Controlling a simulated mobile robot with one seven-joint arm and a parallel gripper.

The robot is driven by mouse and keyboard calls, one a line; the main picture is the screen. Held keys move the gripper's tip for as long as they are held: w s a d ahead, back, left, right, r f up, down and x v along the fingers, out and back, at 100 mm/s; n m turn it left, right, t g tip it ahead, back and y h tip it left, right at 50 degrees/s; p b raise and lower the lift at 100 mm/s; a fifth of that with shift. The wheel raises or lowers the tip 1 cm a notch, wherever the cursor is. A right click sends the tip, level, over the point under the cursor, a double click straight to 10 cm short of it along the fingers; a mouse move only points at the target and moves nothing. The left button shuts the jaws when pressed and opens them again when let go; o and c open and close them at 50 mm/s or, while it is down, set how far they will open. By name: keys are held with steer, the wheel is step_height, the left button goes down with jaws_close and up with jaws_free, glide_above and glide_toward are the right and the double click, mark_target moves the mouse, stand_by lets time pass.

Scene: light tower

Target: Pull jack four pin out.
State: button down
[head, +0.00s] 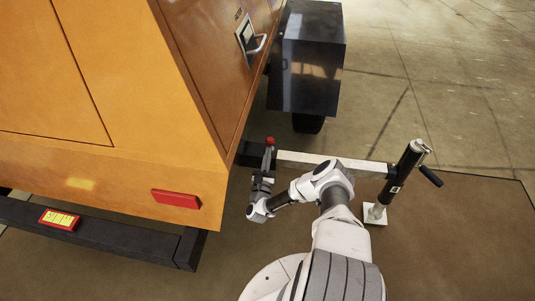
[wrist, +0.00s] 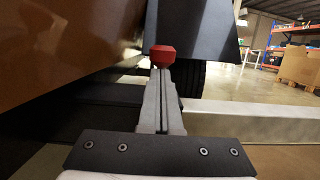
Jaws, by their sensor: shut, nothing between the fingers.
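The jack pin shows as a red knob (head: 270,141) on the dark bracket where the white outrigger beam meets the trailer. In the wrist view the red knob (wrist: 162,54) sits just past the tips of my gripper (wrist: 162,72). My gripper (head: 267,158) is shut with its fingers together and empty. The fingertips look very close to the knob, but I cannot tell whether they touch it. The pin's shaft is hidden behind the fingers. The black jack (head: 403,175) stands upright at the beam's outer end, its crank handle to the right.
The white outrigger beam (head: 330,162) runs right from the trailer to the jack. The orange trailer body (head: 170,120) is close on the left. A black fender (head: 308,60) and wheel are behind the beam. The floor to the right is open.

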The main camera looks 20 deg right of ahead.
mark_target(269, 143)
steer(key=shift+r, duration=0.1)
step_height(269, 143, up, 3)
steer(key=shift+r+p, duration=0.1)
steer(key=shift+p, duration=0.65)
steer(key=shift+a+f, duration=0.1)
steer(key=shift+f, duration=0.15)
